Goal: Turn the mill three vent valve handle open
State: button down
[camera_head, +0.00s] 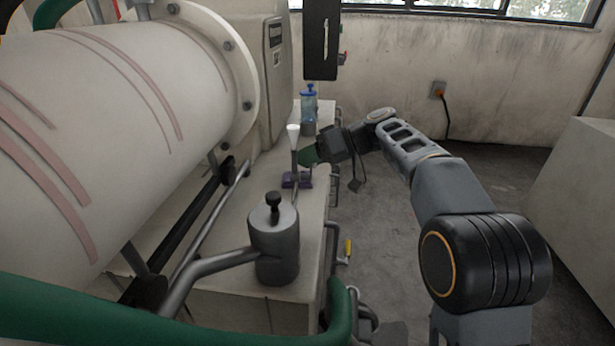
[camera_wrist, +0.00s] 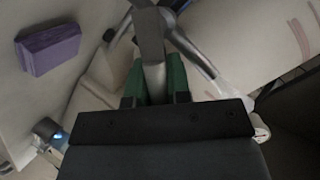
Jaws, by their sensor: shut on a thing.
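A slim upright handle (camera_head: 293,131) with a pale flared top and a grey stem stands over the bench beside the large drum in the head view. My gripper (camera_head: 302,157) reaches it from the right, its green fingers at the stem. In the wrist view, the green fingers (camera_wrist: 156,82) are shut on both sides of a grey bar, the handle (camera_wrist: 150,38), which widens toward the top of the picture. The lower part of the handle is hidden between the fingers and behind the gripper body. No label reading mill three is legible.
A purple block (camera_head: 290,181) lies on the bench (camera_head: 236,215) by the handle. A grey cylinder (camera_head: 276,243) with a black knob stands in front. The big drum (camera_head: 110,120) fills the left.

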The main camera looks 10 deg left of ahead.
jog(key=s+n+t+b, duration=0.1)
jog(key=b, duration=0.3)
jog(key=s+n+t+b, duration=0.1)
jog(key=n+b, duration=0.1)
jog(key=b, duration=0.1)
jog(key=r+n+t+b, duration=0.1)
jog(key=n+t+b, duration=0.1)
jog(key=b, duration=0.2)
jog(key=shift+s+b, duration=0.3)
jog(key=shift+s, duration=0.1)
jog(key=c, duration=1.1)
grip_release()
jog(key=shift+r, duration=0.1)
jog(key=shift+d, duration=0.1)
jog(key=p+v, duration=0.1)
jog(key=v, duration=0.6)
jog(key=p+v, duration=0.2)
jog(key=v, duration=0.4)
jog(key=shift+s+d, duration=0.15)
jog(key=shift+d, duration=0.3)
